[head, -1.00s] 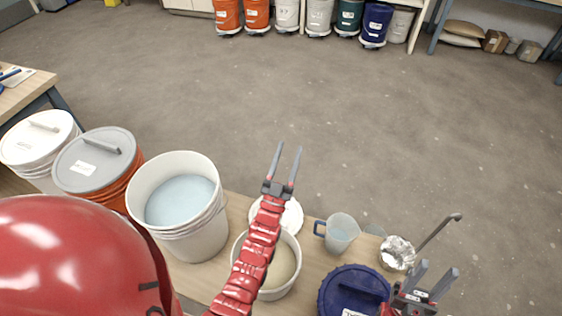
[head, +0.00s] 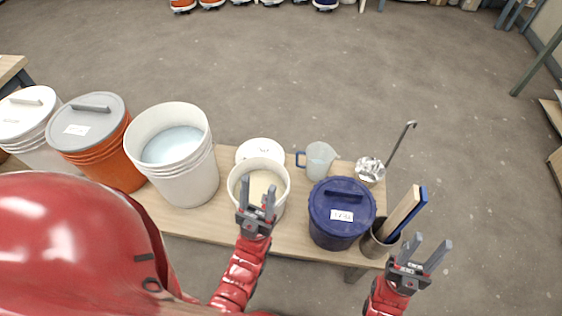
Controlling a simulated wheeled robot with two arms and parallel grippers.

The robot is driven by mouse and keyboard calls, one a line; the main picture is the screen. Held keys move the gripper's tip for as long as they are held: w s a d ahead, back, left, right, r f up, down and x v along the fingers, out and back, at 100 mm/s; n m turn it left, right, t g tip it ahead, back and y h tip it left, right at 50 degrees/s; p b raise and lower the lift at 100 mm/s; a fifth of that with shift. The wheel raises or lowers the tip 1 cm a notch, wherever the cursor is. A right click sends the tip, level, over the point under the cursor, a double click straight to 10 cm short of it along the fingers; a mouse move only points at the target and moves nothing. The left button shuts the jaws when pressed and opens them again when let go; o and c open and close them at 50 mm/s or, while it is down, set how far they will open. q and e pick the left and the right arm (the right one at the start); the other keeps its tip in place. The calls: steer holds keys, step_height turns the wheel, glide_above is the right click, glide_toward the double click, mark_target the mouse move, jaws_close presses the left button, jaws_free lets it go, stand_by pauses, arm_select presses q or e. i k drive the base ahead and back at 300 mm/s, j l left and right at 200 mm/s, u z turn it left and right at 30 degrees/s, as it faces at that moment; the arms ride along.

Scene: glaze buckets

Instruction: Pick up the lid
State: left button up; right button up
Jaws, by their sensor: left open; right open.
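Several lids show. A dark blue lid with a bar handle (head: 342,193) sits on a blue bucket (head: 335,236). A grey lid (head: 88,122) covers an orange bucket, and a white lid (head: 22,115) covers a white bucket at the far left. A white round disc, perhaps a loose lid (head: 261,149), lies on the table behind the small cream-filled bucket (head: 236,198). My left gripper (head: 257,190) is open and empty, in front of that small bucket in the picture and partly covering it. My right gripper (head: 432,250) is open and empty, right of the blue bucket and apart from it.
On the wooden table (head: 225,232) stand a large open bucket of pale blue liquid (head: 185,180), a clear jug (head: 319,162), a ladle (head: 371,170) and a metal pot (head: 376,246) holding upright tools (head: 402,212).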

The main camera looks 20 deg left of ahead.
mark_target(267, 148)
steer(key=j+z, duration=0.2)
steer(key=z, duration=0.2)
steer(key=j+z, duration=0.2)
steer(key=z, duration=0.2)
steer(key=j+z, duration=0.15)
steer(key=z, duration=0.25)
steer(key=k+j+z, duration=0.15)
steer(key=z, duration=0.25)
steer(key=k+j, duration=0.2)
steer(key=j, duration=0.2)
steer(key=k+j, duration=0.2)
steer(key=j, duration=0.15)
steer(key=k+j, duration=0.25)
steer(key=j, duration=0.15)
steer(key=k+j, duration=0.2)
steer(key=j, duration=0.2)
steer(key=k+j, duration=0.2)
steer(key=j, duration=0.15)
steer(key=i+j, duration=0.25)
